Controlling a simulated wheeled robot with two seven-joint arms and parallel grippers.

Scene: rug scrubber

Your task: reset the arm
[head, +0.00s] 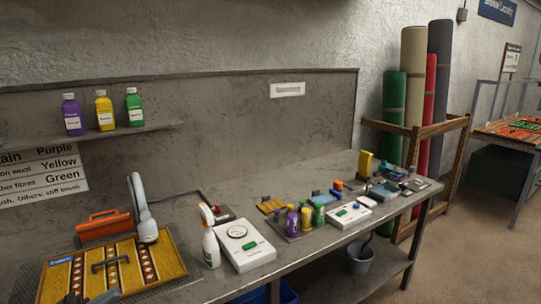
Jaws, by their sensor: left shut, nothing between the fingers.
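My left gripper (76,297) shows only in part at the bottom left edge of the head view, dark with a pale grey part beside it. It is shut and empty, low over the near edge of a patterned yellow-brown rug piece (170,262). The rug piece lies on the bench and has a dark handle-like bar across it. My right gripper is not in view.
A pale upright tool (143,210) and an orange item (103,226) stand behind the rug piece. A spray bottle (211,246), a white scale (242,245) and several small bottles crowd the bench (300,250). A shelf (100,136) holds three bottles. Rolled rugs (413,80) stand at right.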

